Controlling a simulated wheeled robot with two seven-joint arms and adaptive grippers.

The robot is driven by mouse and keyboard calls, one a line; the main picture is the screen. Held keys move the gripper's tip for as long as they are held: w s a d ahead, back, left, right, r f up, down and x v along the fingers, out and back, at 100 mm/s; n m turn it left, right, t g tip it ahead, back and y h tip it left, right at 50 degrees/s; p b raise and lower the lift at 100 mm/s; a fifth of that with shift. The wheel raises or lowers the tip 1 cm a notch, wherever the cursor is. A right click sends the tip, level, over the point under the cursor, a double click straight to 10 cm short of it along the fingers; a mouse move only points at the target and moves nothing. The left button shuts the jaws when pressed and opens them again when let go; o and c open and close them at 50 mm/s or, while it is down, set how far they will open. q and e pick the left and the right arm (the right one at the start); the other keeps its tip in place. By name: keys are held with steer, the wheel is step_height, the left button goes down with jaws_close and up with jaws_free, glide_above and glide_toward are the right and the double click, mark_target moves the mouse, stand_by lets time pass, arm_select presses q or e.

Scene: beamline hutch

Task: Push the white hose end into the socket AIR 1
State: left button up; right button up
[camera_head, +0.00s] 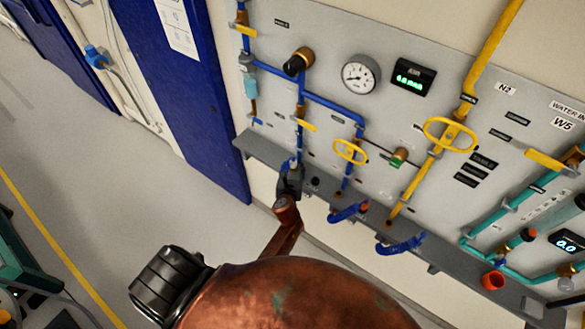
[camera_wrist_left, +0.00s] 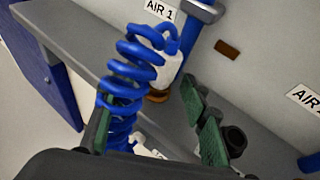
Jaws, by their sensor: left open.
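The white hose end (camera_wrist_left: 152,66) is upright right above the brass collar of the socket AIR 1 (camera_wrist_left: 158,97), under the AIR 1 label (camera_wrist_left: 160,10). It appears to touch the collar; how deep it sits I cannot tell. A blue coiled hose (camera_wrist_left: 122,85) loops over to its top and hangs down in front. My left gripper (camera_wrist_left: 150,112) is open, its green pads on either side of the coil and below the hose end. In the head view my left gripper (camera_head: 290,181) is at the ledge, mostly covering the socket and hose. My right gripper is not in view.
The grey ledge (camera_head: 262,150) runs below the panel. Blue coiled hoses (camera_head: 350,212) hang at the ledge to the right. A dark round fitting (camera_wrist_left: 235,141) is close to my right finger. The blue pipe (camera_wrist_left: 187,50) stands behind the hose end.

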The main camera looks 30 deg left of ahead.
arm_select(q)
steer(key=shift+r, duration=0.1)
